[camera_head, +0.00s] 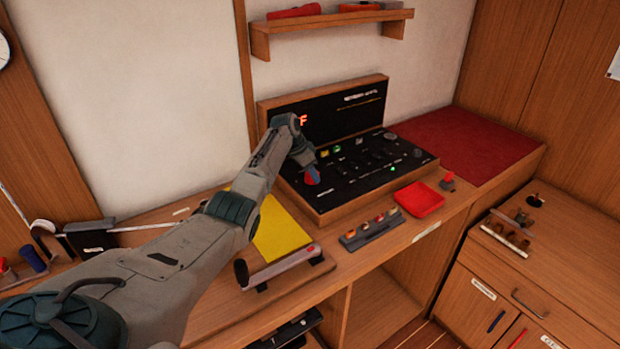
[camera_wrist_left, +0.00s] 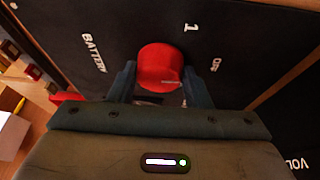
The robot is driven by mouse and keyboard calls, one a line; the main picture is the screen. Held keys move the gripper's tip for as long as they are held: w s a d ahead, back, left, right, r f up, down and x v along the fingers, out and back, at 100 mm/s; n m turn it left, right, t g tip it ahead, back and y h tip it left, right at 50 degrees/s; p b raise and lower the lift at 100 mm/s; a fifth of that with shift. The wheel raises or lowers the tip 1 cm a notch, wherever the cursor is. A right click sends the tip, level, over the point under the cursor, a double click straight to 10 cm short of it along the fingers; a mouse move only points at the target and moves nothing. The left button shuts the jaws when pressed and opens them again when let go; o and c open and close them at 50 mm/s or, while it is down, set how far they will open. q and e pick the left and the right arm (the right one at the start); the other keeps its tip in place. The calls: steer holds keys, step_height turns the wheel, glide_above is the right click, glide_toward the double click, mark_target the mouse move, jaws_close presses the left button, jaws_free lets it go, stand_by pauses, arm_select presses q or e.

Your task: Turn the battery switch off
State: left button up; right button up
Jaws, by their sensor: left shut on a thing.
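The battery switch is a red round knob (camera_wrist_left: 160,68) on a black panel marked "BATTERY", "1" and a partly readable word that may be "OFF" in the left wrist view. In the head view the red knob (camera_head: 311,177) shows at the left end of the black control panel (camera_head: 340,190). My left gripper (camera_wrist_left: 160,88) has one finger on each side of the knob and is shut on it. The left gripper also shows over the panel in the head view (camera_head: 308,168). A pale mark shows on the knob's near side. My right gripper is not in view.
A red tray (camera_head: 419,199) and a grey holder with several small items (camera_head: 370,230) stand in front of the panel. A yellow sheet (camera_head: 280,232) and a grey-handled tool (camera_head: 280,268) lie near my left arm. A shelf (camera_head: 330,24) hangs above.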

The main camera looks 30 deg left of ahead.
arm_select(q)
steer(key=shift+m+b, duration=0.55)
steer(key=shift+m, duration=0.05)
steer(key=o, duration=1)
steer(key=shift+w, duration=0.1)
steer(key=b+v, duration=0.2)
steer(key=v, duration=0.8)
steer(key=shift+a+r+b, duration=0.3)
steer(key=shift+r+b, duration=0.05)
